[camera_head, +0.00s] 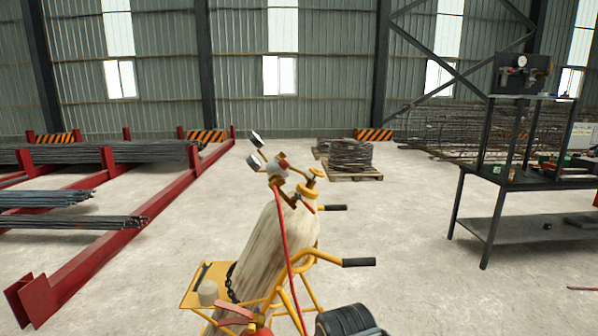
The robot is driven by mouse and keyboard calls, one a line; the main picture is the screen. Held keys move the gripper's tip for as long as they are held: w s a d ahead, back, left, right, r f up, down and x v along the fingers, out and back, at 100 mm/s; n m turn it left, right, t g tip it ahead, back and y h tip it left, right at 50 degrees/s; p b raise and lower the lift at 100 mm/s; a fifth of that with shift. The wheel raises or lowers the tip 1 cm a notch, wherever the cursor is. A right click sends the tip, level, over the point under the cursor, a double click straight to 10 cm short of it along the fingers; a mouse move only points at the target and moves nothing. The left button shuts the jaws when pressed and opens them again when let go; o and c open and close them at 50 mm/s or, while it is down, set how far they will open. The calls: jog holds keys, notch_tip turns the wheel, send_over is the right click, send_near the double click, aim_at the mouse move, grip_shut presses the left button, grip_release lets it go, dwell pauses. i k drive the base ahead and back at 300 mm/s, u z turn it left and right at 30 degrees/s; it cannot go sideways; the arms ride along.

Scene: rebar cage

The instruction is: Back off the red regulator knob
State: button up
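A tan gas cylinder (258,245) stands tilted on a yellow cart (310,254) at the lower middle of the head view. A brass regulator (277,171) with two round gauges (254,137) sits at its top. A small red part (282,163), which looks like the regulator knob, shows beside the regulator body. A yellow valve handwheel (316,173) is just right of it. A red hose (283,232) runs down from the regulator. My gripper is not in view.
Red racks with bundled rebar (70,222) fill the left. A pallet with coiled wire (350,156) lies behind the cylinder. Concrete floor (400,250) is clear between cart and workbench.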

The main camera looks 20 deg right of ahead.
aim_at(283, 163)
jog(key=z, duration=0.6)
jog(key=i, duration=0.9)
jog(key=u, duration=3.05)
jog(key=k, duration=0.85)
jog(key=z, duration=0.3)
